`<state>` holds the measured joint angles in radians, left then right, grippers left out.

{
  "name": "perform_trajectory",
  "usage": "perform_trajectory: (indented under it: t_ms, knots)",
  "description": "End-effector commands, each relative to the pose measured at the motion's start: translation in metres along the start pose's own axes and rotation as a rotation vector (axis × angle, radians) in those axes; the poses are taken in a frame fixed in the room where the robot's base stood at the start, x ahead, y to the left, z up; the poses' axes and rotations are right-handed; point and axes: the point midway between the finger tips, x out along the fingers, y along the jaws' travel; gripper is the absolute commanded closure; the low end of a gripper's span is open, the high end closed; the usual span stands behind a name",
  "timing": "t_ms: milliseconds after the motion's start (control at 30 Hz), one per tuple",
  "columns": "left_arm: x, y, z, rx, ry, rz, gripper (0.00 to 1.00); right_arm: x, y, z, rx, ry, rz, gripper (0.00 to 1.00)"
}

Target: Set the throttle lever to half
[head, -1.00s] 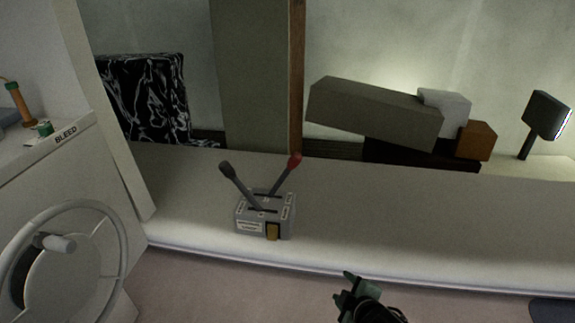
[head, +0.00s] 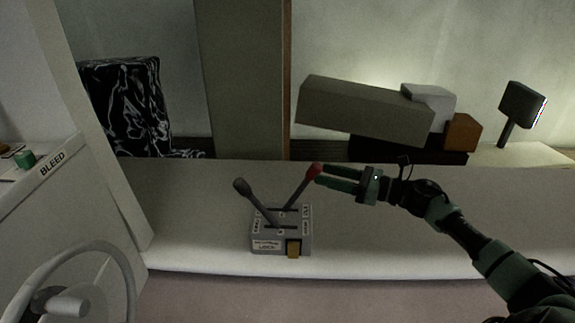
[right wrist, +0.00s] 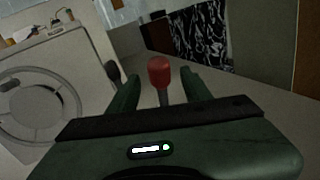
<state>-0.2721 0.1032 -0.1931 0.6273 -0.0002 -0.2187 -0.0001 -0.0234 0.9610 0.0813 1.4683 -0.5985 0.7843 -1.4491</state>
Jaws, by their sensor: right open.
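The grey control box (head: 281,239) stands on the pale bench top with two levers. One lever has a black knob (head: 240,185) and leans left. The other has a red knob (head: 313,170) and leans right; I cannot read from the labels which one is the throttle. My right gripper (head: 322,176) is open with its fingertips at the red knob. In the right wrist view the red knob (right wrist: 160,71) stands between the two open fingers, with a gap on each side. The black knob (right wrist: 113,71) shows beyond the left finger. My left gripper is not in view.
A white cabinet with a handwheel (head: 75,285) and a BLEED label is at left. Stacked blocks (head: 365,110) and a small monitor (head: 521,104) stand at the back right.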

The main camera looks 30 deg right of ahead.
Motion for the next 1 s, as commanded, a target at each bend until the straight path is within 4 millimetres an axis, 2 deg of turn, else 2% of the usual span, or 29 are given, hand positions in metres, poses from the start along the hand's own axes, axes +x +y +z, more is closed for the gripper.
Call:
perform_trajectory:
  t_ms: [67,267,367,600,733,867,1000]
  knots:
    - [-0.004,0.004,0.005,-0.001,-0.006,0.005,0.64,0.009,0.0,0.002,0.001,-0.003,0.001,0.51]
    - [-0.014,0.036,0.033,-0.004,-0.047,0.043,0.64,0.04,0.001,0.004,0.004,-0.005,0.001,0.51]
    - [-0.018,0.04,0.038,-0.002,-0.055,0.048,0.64,0.055,0.001,0.003,0.005,-0.005,0.002,0.51]
    - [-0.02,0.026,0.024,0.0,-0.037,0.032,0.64,0.073,0.001,0.001,0.006,-0.003,0.0,0.51]
    - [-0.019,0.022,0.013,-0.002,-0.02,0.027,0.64,0.074,0.001,0.0,0.006,-0.002,0.0,0.51]
    - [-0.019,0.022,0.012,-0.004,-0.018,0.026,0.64,0.074,0.001,0.0,0.006,-0.002,0.0,0.51]
    - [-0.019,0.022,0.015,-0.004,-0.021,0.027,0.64,0.074,0.001,0.0,0.006,-0.002,0.0,0.9]
